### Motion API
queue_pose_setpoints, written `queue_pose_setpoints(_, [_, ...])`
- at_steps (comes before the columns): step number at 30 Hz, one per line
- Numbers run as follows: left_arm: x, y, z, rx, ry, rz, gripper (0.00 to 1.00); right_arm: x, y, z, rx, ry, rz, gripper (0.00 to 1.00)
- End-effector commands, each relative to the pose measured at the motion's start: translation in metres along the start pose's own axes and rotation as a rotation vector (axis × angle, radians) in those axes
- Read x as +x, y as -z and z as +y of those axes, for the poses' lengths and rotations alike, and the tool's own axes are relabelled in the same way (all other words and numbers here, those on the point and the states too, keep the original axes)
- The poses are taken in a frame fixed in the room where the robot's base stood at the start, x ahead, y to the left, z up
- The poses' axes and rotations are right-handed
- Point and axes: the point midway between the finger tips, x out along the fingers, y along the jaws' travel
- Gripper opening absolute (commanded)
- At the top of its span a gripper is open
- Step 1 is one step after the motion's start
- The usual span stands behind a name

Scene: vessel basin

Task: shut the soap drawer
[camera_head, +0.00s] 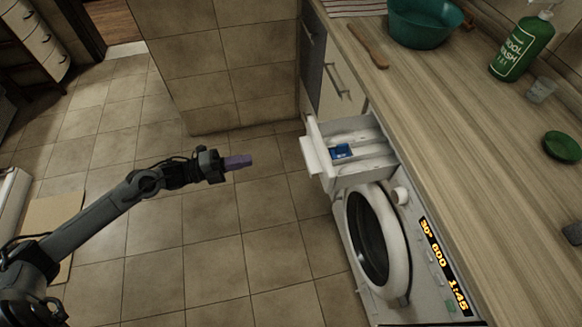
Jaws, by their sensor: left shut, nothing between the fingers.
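The soap drawer (364,172) is white and stands pulled out from the top left of the washing machine (400,225), under the counter edge. A small blue piece (341,151) sits inside the drawer. My left gripper (240,162) has purple fingertips and is shut and empty. It is in the air to the left of the drawer's front (312,155), apart from it by a clear gap. My right gripper is not in view.
The wooden counter (455,140) runs along the right, above the machine. It holds a green bowl (424,22), a wooden spoon (368,46), a green wool wash bottle (522,45), a clear cup (541,89) and a green dish (562,147).

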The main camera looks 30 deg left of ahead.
Motion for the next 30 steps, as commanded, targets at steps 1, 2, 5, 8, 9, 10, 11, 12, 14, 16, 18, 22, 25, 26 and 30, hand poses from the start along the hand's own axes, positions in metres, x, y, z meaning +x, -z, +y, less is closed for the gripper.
queue_pose_setpoints(1, [0.0,-0.006,0.013,0.02,-0.004,0.004,0.0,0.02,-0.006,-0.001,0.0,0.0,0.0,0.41])
queue_pose_setpoints(2, [0.001,-0.008,0.015,0.027,-0.005,0.005,0.0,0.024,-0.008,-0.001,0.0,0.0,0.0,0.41])
queue_pose_setpoints(5, [0.001,-0.012,0.018,0.045,-0.006,0.007,0.0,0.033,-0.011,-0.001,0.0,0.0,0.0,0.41])
queue_pose_setpoints(8, [0.004,-0.014,0.018,0.051,-0.002,0.007,0.0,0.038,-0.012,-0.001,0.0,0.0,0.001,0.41])
queue_pose_setpoints(9, [0.005,-0.015,0.018,0.052,-0.001,0.007,0.0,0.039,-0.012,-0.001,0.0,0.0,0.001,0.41])
queue_pose_setpoints(10, [0.006,-0.015,0.018,0.053,0.0,0.007,0.0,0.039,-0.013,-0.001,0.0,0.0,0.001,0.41])
queue_pose_setpoints(11, [0.008,-0.015,0.018,0.053,0.001,0.006,0.0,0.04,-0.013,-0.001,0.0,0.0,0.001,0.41])
queue_pose_setpoints(12, [0.011,-0.015,0.018,0.053,0.002,0.006,0.0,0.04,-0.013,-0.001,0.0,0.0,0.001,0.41])
queue_pose_setpoints(14, [0.017,-0.015,0.017,0.053,0.004,0.007,0.0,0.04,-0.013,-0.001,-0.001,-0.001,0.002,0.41])
queue_pose_setpoints(16, [0.025,-0.015,0.017,0.053,0.003,0.007,0.0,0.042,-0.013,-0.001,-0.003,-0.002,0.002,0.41])
queue_pose_setpoints(18, [0.036,-0.015,0.017,0.053,0.005,0.007,0.0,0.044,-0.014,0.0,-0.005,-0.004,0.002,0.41])
queue_pose_setpoints(22, [0.06,-0.015,0.017,0.053,0.005,0.007,0.0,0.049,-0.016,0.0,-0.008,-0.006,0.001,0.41])
queue_pose_setpoints(25, [0.079,-0.014,0.017,0.053,0.006,0.007,0.0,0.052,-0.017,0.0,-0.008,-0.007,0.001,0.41])
queue_pose_setpoints(26, [0.085,-0.014,0.017,0.052,0.005,0.008,0.0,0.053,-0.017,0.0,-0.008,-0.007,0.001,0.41])
queue_pose_setpoints(30, [0.108,-0.014,0.017,0.052,0.004,0.007,0.0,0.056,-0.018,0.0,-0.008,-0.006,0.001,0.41])
